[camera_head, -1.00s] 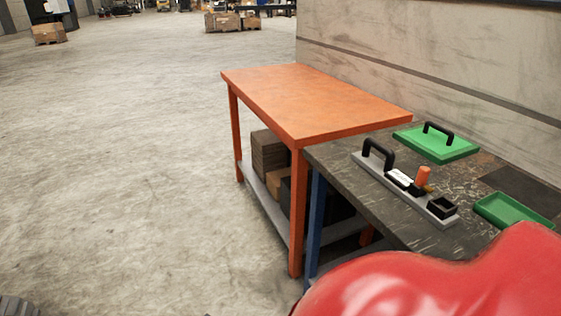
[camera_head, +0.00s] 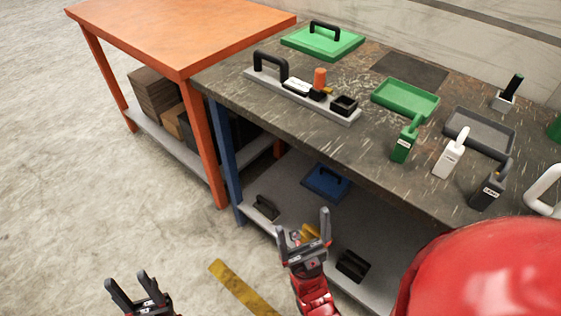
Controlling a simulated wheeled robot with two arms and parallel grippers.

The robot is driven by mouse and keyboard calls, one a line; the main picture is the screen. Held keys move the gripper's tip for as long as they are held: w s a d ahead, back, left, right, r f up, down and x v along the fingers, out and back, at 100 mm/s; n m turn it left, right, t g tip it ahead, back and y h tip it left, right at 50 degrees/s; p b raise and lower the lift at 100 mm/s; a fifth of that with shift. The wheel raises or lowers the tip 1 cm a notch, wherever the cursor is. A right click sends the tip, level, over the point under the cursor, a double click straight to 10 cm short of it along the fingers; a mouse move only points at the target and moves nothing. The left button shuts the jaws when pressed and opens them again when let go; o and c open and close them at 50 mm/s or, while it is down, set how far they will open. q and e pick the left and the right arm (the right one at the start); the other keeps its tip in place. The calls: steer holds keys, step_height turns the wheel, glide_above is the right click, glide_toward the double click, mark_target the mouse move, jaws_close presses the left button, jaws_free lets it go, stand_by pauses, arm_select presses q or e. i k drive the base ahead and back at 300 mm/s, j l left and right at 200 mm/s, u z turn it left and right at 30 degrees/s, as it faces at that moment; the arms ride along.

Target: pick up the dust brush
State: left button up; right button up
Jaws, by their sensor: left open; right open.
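I cannot tell for certain which thing is the dust brush. A small upright orange piece (camera_head: 320,78) with a brownish-yellow part at its foot stands on a long grey holder (camera_head: 338,113) on the dark workbench. It may be the brush. My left gripper (camera_head: 130,284) is open and empty at the lower left, over the floor. My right gripper (camera_head: 304,228) is open in front of the bench's lower shelf, below the bench top. It partly hides a small yellowish item on that shelf. Both grippers are well apart from the grey holder.
The bench top (camera_head: 240,95) also bears a green lid (camera_head: 322,43), a green tray (camera_head: 405,98), a grey tray (camera_head: 480,132) and green, white and black bottles. An orange table (camera_head: 180,30) adjoins it. A large red rounded surface hides the lower right.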

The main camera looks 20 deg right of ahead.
mark_target(262, 206)
steer(key=j+z, duration=0.1)
steer(key=z, duration=0.45)
steer(key=i+j, duration=0.2)
steer(key=i, duration=0.15)
steer(key=i+j, duration=0.15)
steer(key=i, duration=0.2)
steer(key=i+j, duration=0.2)
steer(key=i, duration=0.15)
